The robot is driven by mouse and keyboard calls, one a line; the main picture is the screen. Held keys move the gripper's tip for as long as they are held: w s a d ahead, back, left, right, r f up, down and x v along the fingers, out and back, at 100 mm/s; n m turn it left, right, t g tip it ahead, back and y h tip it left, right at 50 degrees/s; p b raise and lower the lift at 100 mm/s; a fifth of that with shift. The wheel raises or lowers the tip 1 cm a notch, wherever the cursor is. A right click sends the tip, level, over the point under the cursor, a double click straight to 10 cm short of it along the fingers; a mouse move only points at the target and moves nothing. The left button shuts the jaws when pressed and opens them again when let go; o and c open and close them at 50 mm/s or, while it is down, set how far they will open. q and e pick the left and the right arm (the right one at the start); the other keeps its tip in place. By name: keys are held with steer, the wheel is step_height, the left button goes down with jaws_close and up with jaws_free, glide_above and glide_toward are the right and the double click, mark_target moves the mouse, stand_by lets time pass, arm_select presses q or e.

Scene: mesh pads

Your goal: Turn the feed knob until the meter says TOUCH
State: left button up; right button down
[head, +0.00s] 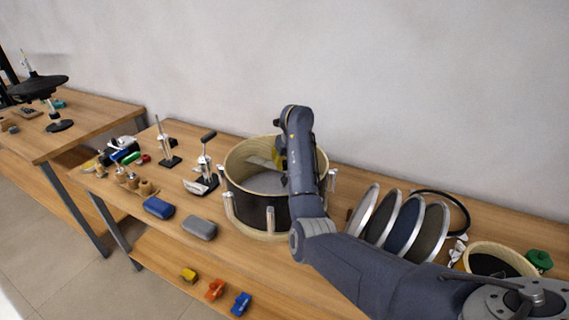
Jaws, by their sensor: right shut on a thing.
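My right gripper (279,150) is over the open wooden drum shell (241,163), under my dark wrist, which hides most of it. It is shut on a small yellow piece (277,160) that shows beside the wrist, inside the shell's rim. I cannot tell whether this piece is the feed knob. No meter face or reading can be made out. My left gripper is not in view.
Two metal stands (167,146) (205,165) are left of the shell. A blue case (159,208) and a grey case (199,228) lie at the front. Several round discs (405,222) stand upright at right, near a smaller wooden ring (497,250). Coloured clips (215,289) lie on the lower shelf.

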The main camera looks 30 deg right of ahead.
steer(key=m+h, duration=0.1)
steer(key=m, duration=0.3)
steer(key=shift+a+h, duration=0.1)
steer(key=shift+h, duration=0.3)
steer(key=shift+r+m+g+h, duration=0.1)
steer(key=shift+m+g+h, duration=0.35)
steer(key=shift+m, duration=1.15)
steer(key=c, duration=1.3)
jaws_free()
steer(key=shift+c, duration=0.2)
steer(key=v, duration=1.1)
steer(key=shift+r, duration=0.4)
steer(key=shift+s, duration=0.1)
